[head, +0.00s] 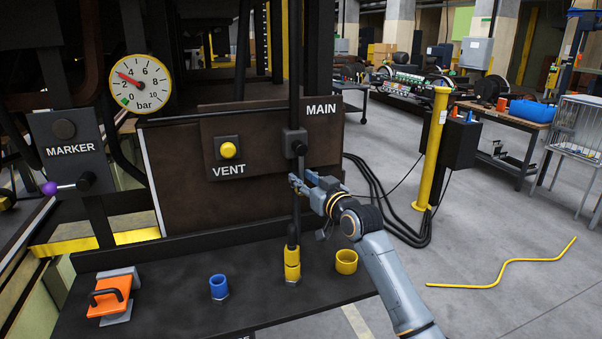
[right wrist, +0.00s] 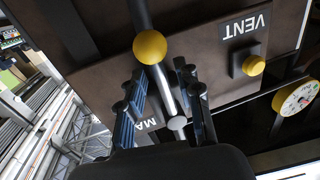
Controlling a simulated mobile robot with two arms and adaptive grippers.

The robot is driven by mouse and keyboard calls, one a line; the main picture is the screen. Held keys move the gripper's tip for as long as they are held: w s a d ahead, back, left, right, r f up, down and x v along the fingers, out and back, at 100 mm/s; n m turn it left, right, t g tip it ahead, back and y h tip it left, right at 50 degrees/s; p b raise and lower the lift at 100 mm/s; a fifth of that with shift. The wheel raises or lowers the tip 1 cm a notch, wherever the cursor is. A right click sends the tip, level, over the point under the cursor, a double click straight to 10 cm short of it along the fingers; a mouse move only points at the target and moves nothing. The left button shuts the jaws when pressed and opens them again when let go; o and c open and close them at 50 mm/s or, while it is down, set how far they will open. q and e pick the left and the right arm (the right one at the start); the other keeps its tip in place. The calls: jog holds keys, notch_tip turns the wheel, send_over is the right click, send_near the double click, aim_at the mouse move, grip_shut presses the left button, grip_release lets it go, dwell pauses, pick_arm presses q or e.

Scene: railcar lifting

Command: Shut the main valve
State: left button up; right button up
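The main valve (head: 295,141) is a dark block on the brown panel beside the MAIN label (head: 321,110). In the right wrist view its metal lever (right wrist: 163,85) runs from a round pivot (right wrist: 177,123) to a yellow ball (right wrist: 150,47). The lever appears to hang down along the dark pipe; in the head view my gripper partly hides it. My right gripper (head: 297,183) is at the lever just below the block. In the right wrist view its fingers (right wrist: 158,75) are open, one on each side of the lever, with gaps visible. My left gripper is not in view.
A yellow VENT button (head: 228,150) and a pressure gauge (head: 140,83) are left of the valve. The MARKER lever has a purple knob (head: 50,188).

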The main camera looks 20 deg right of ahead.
jog(key=shift+x, duration=0.8)
jog(key=shift+s, duration=0.1)
grip_shut()
